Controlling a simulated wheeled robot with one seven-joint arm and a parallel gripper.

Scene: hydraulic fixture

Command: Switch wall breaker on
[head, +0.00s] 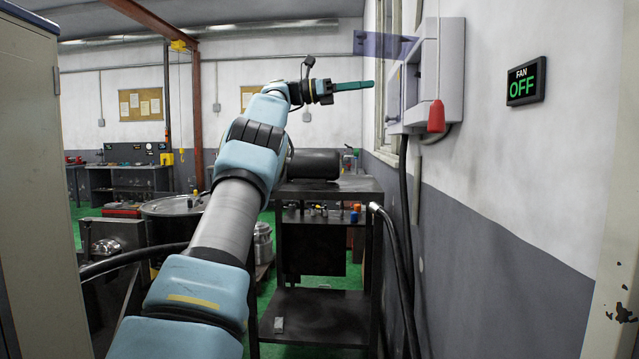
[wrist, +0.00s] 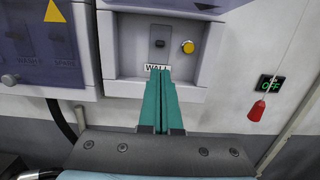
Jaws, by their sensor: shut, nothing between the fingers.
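The wall breaker (wrist: 159,32) is a small dark switch in a recessed grey panel, above a label reading WALL (wrist: 157,67). Its lever position is too small to tell. A round yellow button (wrist: 187,47) sits to its right. In the head view the grey box (head: 453,70) on the right wall shows from the side, so the switch face is hidden. My gripper (wrist: 160,72) has long teal fingers that are shut and empty. Their tips overlap the label just below the switch; contact cannot be told. In the head view my gripper (head: 372,84) points right, at the box front.
A translucent blue cover (head: 382,44) sticks out from the box top. A red pull handle (head: 436,117) hangs beside the box. A sign reads FAN OFF (head: 525,82). Another breaker panel (wrist: 40,45) lies to the left. A black cart (head: 330,190) stands below my forearm.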

